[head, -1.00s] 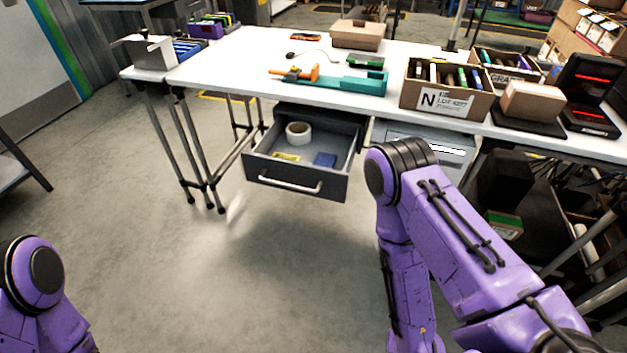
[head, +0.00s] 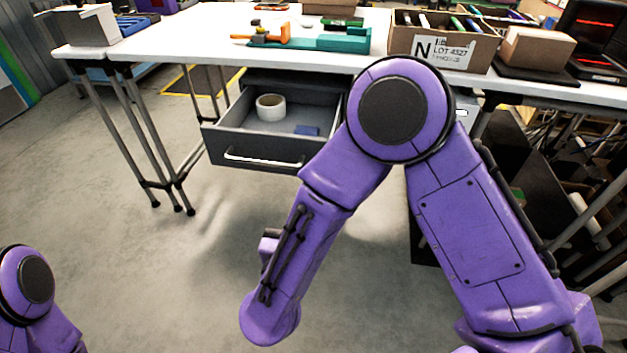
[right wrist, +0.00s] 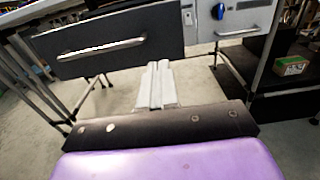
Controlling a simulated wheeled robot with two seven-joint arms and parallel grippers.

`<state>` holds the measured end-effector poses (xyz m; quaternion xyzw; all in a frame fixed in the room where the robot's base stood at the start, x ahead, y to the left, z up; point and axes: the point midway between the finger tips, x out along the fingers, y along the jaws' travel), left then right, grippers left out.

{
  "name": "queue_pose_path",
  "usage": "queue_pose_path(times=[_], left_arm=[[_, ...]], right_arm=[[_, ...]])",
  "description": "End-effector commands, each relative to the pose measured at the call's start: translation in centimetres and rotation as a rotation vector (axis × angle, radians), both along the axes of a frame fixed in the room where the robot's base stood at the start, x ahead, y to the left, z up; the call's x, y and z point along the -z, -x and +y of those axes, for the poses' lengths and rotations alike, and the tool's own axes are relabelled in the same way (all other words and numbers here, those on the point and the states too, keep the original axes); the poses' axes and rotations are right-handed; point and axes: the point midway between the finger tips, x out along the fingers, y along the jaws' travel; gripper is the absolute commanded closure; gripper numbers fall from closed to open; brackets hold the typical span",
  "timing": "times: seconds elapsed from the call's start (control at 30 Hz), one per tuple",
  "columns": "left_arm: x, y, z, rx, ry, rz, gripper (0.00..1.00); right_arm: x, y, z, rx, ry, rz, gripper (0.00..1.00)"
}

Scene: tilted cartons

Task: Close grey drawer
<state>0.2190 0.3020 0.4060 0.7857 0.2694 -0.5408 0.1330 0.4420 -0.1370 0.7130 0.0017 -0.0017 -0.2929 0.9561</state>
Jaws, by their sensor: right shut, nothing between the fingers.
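The grey drawer (head: 262,150) hangs under the white table and is pulled out, with a pale bar handle on its front. A roll of tape (head: 270,107) and a small blue item (head: 306,130) lie inside it. In the right wrist view the drawer front (right wrist: 120,41) is ahead and to the left. My right gripper (right wrist: 158,68) is shut and empty, with its fingertips below the drawer front's right part; I cannot tell whether they touch it. In the head view the right gripper is hidden behind my right arm. My left gripper is out of view; only part of the left arm shows.
The white table (head: 200,40) holds a teal tool (head: 330,40) and a carton labelled N (head: 440,48). A light grey cabinet front (right wrist: 232,22) with a handle stands right of the drawer. The floor in front of the drawer is clear.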

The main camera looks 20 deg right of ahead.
Motion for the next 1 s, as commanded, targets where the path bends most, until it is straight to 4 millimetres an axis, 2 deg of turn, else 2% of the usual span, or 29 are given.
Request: queue_pose_path(times=[0.17, 0.4, 0.6, 0.8, 1.0], left_arm=[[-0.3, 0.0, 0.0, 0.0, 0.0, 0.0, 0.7], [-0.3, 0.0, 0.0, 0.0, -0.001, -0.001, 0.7], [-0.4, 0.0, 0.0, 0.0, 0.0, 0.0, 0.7], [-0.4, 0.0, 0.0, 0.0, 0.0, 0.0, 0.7], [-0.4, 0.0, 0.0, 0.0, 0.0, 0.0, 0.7]], right_arm=[[-0.2, -2.3, -1.7, 0.006, -0.004, -0.001, 1.0], [-0.2, -6.7, -4.7, 0.005, -0.001, 0.001, 1.0], [-0.1, -9.8, -6.8, 0.003, 0.001, 0.003, 1.0], [-0.1, -11.2, -7.6, 0.0, 0.003, 0.003, 1.0], [-0.1, -11.3, -7.7, 0.0, 0.004, 0.004, 1.0]])
